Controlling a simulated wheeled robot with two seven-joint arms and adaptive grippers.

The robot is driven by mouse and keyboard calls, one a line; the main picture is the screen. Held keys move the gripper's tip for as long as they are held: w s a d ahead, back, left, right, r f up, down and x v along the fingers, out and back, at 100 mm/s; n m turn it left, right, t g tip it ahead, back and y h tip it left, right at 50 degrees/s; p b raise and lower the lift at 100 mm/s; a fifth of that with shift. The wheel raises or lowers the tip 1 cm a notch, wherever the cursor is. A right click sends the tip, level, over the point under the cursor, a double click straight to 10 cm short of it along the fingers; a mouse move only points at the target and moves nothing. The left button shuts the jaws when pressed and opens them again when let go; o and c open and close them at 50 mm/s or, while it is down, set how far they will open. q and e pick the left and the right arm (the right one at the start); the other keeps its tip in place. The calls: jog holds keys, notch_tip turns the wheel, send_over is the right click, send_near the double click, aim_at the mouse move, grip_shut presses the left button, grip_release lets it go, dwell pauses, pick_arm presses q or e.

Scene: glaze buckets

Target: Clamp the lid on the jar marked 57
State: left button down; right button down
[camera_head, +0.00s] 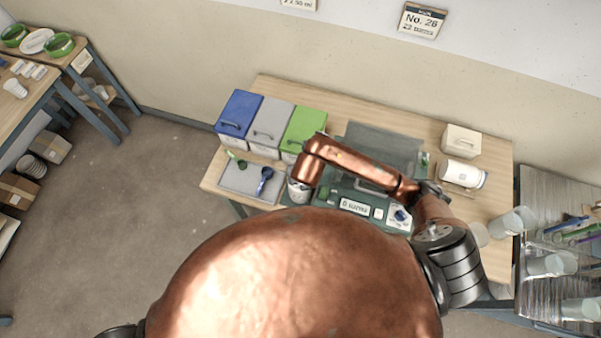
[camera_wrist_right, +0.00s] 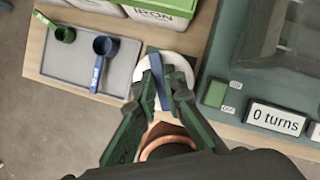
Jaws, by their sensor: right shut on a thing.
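A white round jar top or lid (camera_wrist_right: 187,66) lies under my right gripper (camera_wrist_right: 160,84) in the right wrist view. The gripper is shut on a narrow blue strip (camera_wrist_right: 157,80) standing across the middle of that white round. The fingers hide much of it, so I cannot tell whether the strip is part of a lid or clamp. In the head view a white jar (camera_head: 299,191) stands below the end of my right arm, at the table's front edge. No number 57 is readable. My left gripper is not in view.
A grey tray (camera_wrist_right: 75,80) with green and blue scoops lies left of the jar. Blue, grey and green lidded bins (camera_head: 302,128) stand behind it. A green machine (camera_wrist_right: 225,120) reading "0 turns" stands close on the right. A white container (camera_head: 463,174) lies farther right.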

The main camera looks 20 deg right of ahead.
jog(key=shift+f, duration=0.1)
jog(key=m+h, duration=0.1)
jog(key=m, duration=0.1)
jog(key=shift+a+m+p, duration=0.15)
jog(key=shift+m+p, duration=0.25)
jog(key=shift+f+m+b, duration=0.1)
jog(key=shift+m+b, duration=0.2)
jog(key=shift+m, duration=0.1)
jog(key=shift+s+m+g+h, duration=0.1)
jog(key=shift+m+g+h, duration=0.2)
jog(key=shift+m, duration=0.1)
jog(key=shift+m+h+b, duration=0.3)
jog(key=shift+m+b, duration=0.15)
jog(key=shift+m, duration=0.25)
jog(key=shift+m+g+p, duration=0.3)
jog(key=shift+m+p, duration=0.15)
jog(key=shift+m, duration=0.05)
jog(key=shift+m+h+p, duration=0.4)
jog(key=shift+m+p, duration=0.3)
jog(key=shift+m, duration=0.1)
